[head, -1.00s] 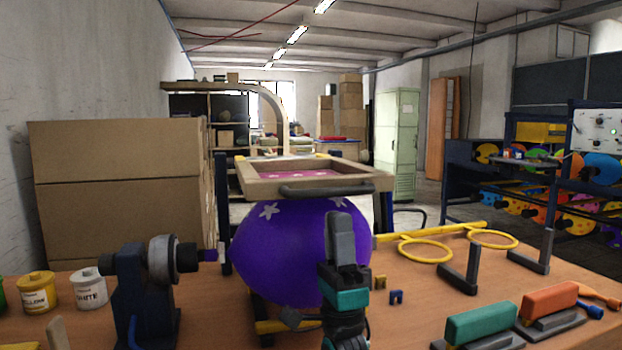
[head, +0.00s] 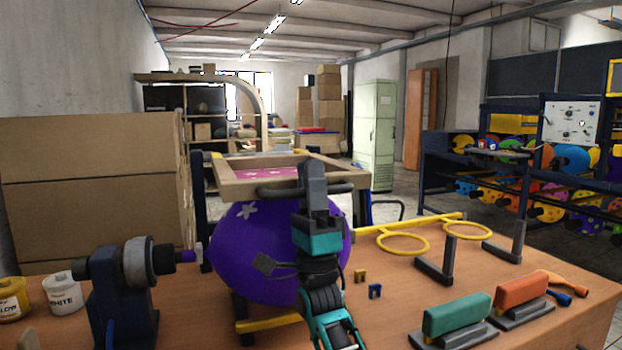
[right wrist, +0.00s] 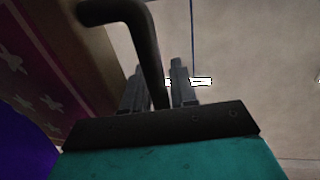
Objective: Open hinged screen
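The hinged screen is a wooden frame (head: 235,183) with a pink mesh (head: 265,173) bearing white stars. It lies roughly flat just above the purple balloon (head: 240,250). A dark handle (head: 273,191) runs along its front edge. My right gripper (head: 312,178) is at this handle, in front of the frame. In the right wrist view the handle (right wrist: 145,40) passes between the fingers of my right gripper (right wrist: 158,85), with a gap showing beside the right finger. The mesh also shows in the right wrist view (right wrist: 30,85). My left gripper is not in view.
A dark clamp device (head: 125,290) stands left of the balloon, near paint jars (head: 62,293). Yellow rings (head: 403,243), a green squeegee (head: 457,315) and an orange squeegee (head: 521,290) are on the right of the table. Cardboard boxes (head: 90,190) stand behind left.

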